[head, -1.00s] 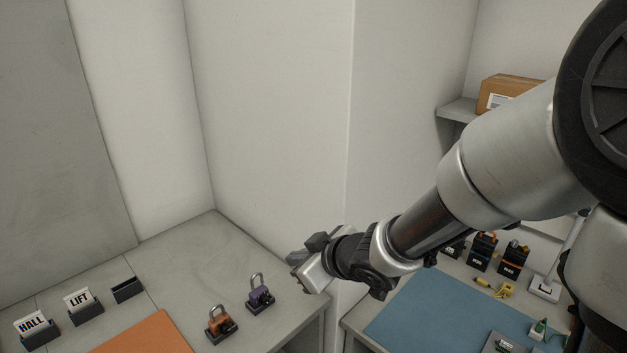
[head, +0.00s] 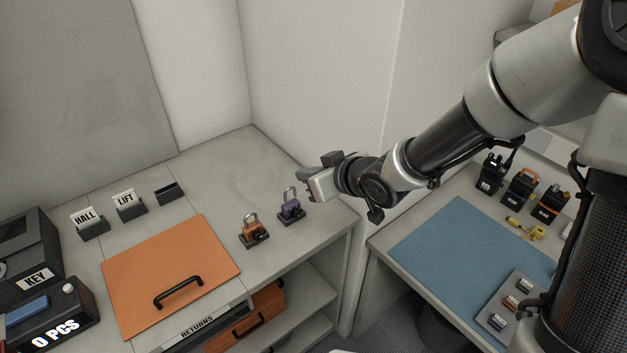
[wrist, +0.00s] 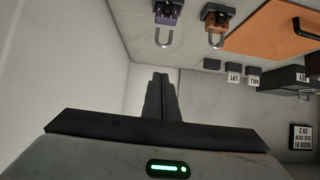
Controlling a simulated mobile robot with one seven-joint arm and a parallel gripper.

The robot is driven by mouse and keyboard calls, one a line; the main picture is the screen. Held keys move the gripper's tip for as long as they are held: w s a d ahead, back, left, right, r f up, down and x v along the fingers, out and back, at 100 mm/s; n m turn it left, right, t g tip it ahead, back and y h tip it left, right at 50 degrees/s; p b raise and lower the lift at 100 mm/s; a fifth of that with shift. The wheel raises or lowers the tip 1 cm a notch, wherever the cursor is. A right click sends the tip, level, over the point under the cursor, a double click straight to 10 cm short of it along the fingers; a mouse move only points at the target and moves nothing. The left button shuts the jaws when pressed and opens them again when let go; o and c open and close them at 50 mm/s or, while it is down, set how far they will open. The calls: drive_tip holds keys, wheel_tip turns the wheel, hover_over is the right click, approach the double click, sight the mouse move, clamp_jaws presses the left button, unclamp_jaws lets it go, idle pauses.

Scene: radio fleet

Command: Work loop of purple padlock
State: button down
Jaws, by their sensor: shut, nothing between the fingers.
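The purple padlock (head: 291,210) stands upright on a dark base near the right end of the grey counter, its metal loop (head: 289,194) up. In the wrist view the purple padlock (wrist: 168,14) is at the top, its loop (wrist: 164,38) pointing down the picture. An orange padlock (head: 253,233) stands just left of it in the head view. My gripper (head: 301,178) is beside the purple padlock, up and to its right in the picture, and apart from it. In the wrist view my gripper's fingers (wrist: 160,80) are together and empty.
An orange panel with a black handle (head: 170,262) lies on the counter to the left. HALL (head: 92,231) and LIFT (head: 130,206) card holders and an empty holder (head: 170,194) stand behind it. A wall is close behind my gripper. A blue mat (head: 465,250) covers the right table.

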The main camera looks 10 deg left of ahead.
sight(291, 210)
drive_tip(key=w+a+f, duration=0.1)
drive_tip(key=f, duration=0.1)
drive_tip(key=w+a+f, duration=0.1)
drive_tip(key=f, duration=0.1)
drive_tip(key=w+a+f+b, duration=0.1)
drive_tip(key=f, duration=0.1)
drive_tip(key=shift+w+a+f, duration=0.1)
drive_tip(key=shift+a+f, duration=0.3)
wheel_tip(291, 210, down, 2)
drive_tip(key=b, duration=0.2)
drive_tip(key=shift+f+b, duration=0.25)
drive_tip(key=shift+b, duration=0.05)
drive_tip(key=shift+r, duration=0.15)
